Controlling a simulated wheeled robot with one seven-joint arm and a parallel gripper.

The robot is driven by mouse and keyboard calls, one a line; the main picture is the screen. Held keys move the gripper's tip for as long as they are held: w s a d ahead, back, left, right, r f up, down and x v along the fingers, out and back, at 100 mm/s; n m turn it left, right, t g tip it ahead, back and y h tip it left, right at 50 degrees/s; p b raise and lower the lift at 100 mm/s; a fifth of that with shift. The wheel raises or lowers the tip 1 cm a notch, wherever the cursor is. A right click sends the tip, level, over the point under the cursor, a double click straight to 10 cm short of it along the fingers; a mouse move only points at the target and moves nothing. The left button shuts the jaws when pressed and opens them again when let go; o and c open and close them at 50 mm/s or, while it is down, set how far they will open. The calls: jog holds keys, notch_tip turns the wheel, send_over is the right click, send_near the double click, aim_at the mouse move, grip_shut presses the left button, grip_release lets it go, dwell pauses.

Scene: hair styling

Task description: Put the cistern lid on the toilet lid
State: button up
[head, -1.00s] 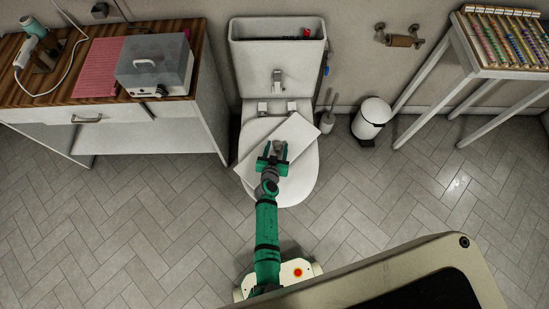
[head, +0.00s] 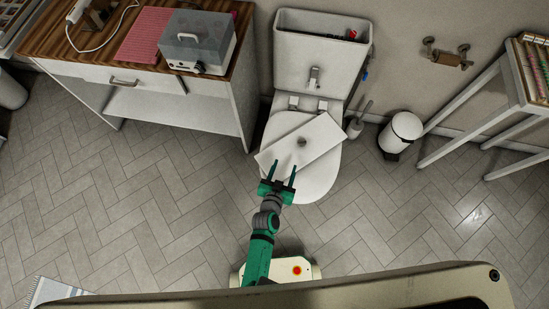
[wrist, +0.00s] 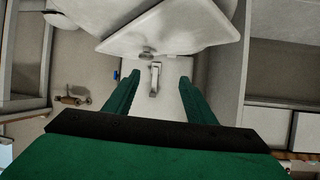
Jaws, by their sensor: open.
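The cistern lid (head: 322,137), a white slab with a round grey knob (head: 302,141), lies tilted diagonally across the closed toilet lid (head: 315,184). It also shows at the top of the wrist view (wrist: 170,30). The toilet's cistern (head: 322,45) stands open at the top against the wall. My gripper (head: 281,166) is open and empty, its fingers pointing toward the near edge of the cistern lid, apart from the knob. Both fingers show in the wrist view (wrist: 152,88) with nothing between them.
A white cabinet (head: 215,118) with a wooden top stands on the left, bearing a grey-lidded box (head: 200,42) and a pink mat (head: 150,35). A toilet brush (head: 355,126), a white bin (head: 401,132) and a white rack (head: 480,115) stand right.

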jog(key=s+a+r+n+t+y, duration=0.1)
jog(key=s+a+r, duration=0.3)
jog(key=s+r, duration=0.15)
jog(key=s+a+r+n+y, duration=0.1)
jog(key=s+a+r, duration=0.25)
jog(key=s, duration=0.35)
jog(key=s+r+n+t+y, duration=0.1)
jog(key=s+r, duration=0.4)
jog(key=r, duration=0.4)
jog(key=s+r+n+t+y, duration=0.1)
jog(key=s+r, duration=0.4)
jog(key=r, duration=0.4)
jog(key=shift+s+d+r+n+y, duration=0.2)
jog(key=shift+d+r+n+y, duration=0.1)
jog(key=shift+n+y, duration=0.1)
jog(key=shift+w, duration=0.1)
jog(key=shift+a, duration=0.1)
